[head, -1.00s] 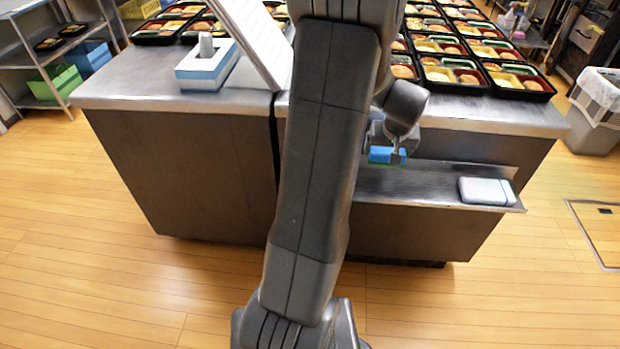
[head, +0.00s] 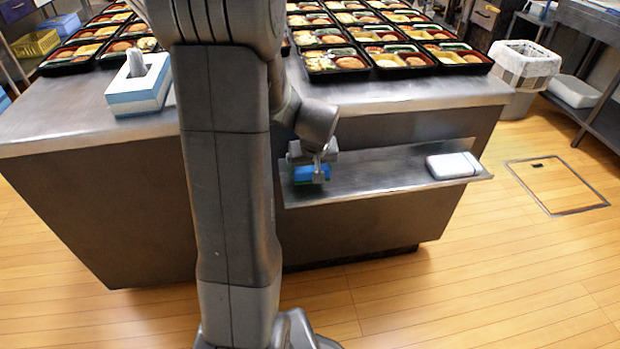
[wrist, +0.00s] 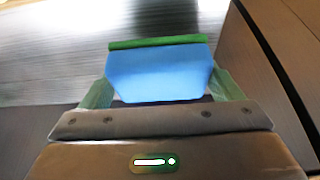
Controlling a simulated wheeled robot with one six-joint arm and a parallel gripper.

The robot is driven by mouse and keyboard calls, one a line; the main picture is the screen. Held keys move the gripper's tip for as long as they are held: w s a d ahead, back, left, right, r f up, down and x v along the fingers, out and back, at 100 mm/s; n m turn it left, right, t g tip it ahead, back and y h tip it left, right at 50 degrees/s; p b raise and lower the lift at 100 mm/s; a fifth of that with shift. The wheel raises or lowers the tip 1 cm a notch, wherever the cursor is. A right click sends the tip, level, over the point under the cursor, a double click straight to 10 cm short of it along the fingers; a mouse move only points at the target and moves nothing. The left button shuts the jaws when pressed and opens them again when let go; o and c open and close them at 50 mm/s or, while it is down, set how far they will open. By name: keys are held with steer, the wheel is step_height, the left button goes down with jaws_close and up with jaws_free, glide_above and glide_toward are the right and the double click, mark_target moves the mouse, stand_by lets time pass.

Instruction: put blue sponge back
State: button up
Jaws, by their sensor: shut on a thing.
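The blue sponge (head: 311,174) is held in my gripper (head: 308,166), at the left end of the metal shelf (head: 380,176) on the counter's front. In the wrist view the blue sponge (wrist: 158,73) sits between green-tinted fingers, with a green strip along its far edge. My gripper (wrist: 165,88) is shut on it. I cannot tell whether the sponge touches the shelf. My arm hides part of the counter and the shelf's left end.
A white packet (head: 453,166) lies on the right part of the shelf, with bare shelf between. A tissue box (head: 139,85) stands on the counter (head: 400,95). Several bento trays (head: 335,62) fill its back. A lined bin (head: 524,65) stands to the right.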

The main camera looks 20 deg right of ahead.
mark_target(311, 176)
steer(key=shift+f+b, duration=0.35)
steer(key=shift+f, duration=1.3)
steer(key=shift+f, duration=0.25)
steer(key=o, duration=0.8)
steer(key=shift+r, duration=0.1)
steer(key=shift+r, duration=0.55)
steer(key=p+v, duration=0.2)
steer(key=v, duration=0.9)
steer(key=shift+s+p, duration=0.2)
steer(key=shift+p, duration=0.1)
